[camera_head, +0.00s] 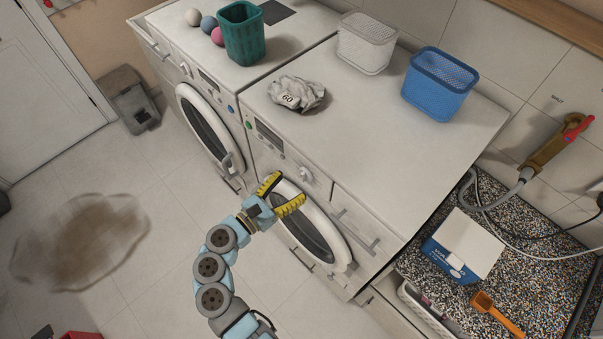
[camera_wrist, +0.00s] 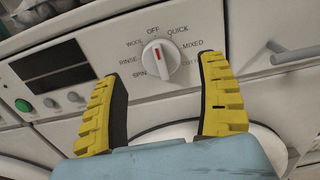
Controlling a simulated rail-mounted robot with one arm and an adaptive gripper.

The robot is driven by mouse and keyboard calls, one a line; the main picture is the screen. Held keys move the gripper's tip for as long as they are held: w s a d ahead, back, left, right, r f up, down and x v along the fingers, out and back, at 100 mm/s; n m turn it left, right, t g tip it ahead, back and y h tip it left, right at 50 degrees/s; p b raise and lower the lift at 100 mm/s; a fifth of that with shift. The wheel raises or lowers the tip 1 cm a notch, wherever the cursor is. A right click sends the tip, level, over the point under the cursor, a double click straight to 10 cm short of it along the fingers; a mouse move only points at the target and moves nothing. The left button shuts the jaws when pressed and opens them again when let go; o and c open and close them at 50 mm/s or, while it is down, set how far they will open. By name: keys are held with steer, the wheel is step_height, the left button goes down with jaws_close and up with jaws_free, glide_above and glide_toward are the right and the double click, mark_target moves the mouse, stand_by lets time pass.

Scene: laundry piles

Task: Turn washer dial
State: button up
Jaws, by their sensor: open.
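The washer dial (camera_wrist: 160,62) is a round white knob with a red mark, on the washer's front panel. Printed labels surround it, with OFF at the top and QUICK, MIXED, WOOL, RINSE and SPIN around it. The red mark points up, close to OFF. In the head view the dial (camera_head: 305,174) sits above the round door of the right-hand machine. My gripper (camera_wrist: 162,95) has yellow ridged fingers, spread wide and empty. In the wrist view the dial lies between and beyond the fingertips, apart from them. In the head view my gripper (camera_head: 281,190) is in front of the door's upper part.
A dark display (camera_wrist: 55,64) and a green button (camera_wrist: 23,105) are left of the dial. A drawer handle (camera_wrist: 292,54) sticks out on the right. A grey cloth (camera_head: 297,93), a white basket (camera_head: 366,43) and a blue basket (camera_head: 439,84) stand on top.

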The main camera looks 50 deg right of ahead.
mark_target(301, 178)
steer(key=shift+d+p, duration=0.4)
steer(key=shift+d, duration=1.85)
steer(key=shift+s, duration=0.1)
steer(key=c, duration=1.2)
steer(key=shift+c, duration=0.3)
